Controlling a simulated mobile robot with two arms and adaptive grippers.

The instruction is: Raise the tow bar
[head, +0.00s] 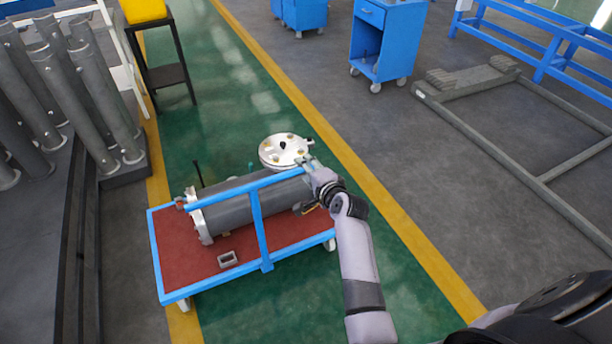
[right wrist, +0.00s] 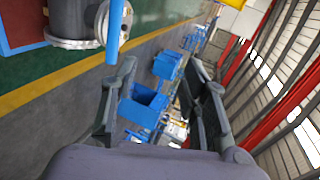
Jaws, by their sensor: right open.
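A cart with a red deck (head: 185,262) and blue edges stands on the green floor in the head view. A blue T-shaped bar (head: 256,218) rises at its near long side, with a long crosspiece on top. I cannot tell for certain whether this is the tow bar. My right gripper (head: 306,164) is near the crosspiece's right end; whether they touch is unclear. In the right wrist view the right gripper (right wrist: 160,65) is open, with nothing seen between its fingers. A blue bar (right wrist: 115,30) passes outside the left finger. My left gripper is not in view.
A grey flanged shell (head: 250,205) lies on the cart, with a round silver flange cover (head: 284,150) behind it. Grey pipes (head: 70,95) stand at the left. A blue cabinet (head: 385,40) and a grey frame (head: 520,150) are farther right. Floor right of the cart is clear.

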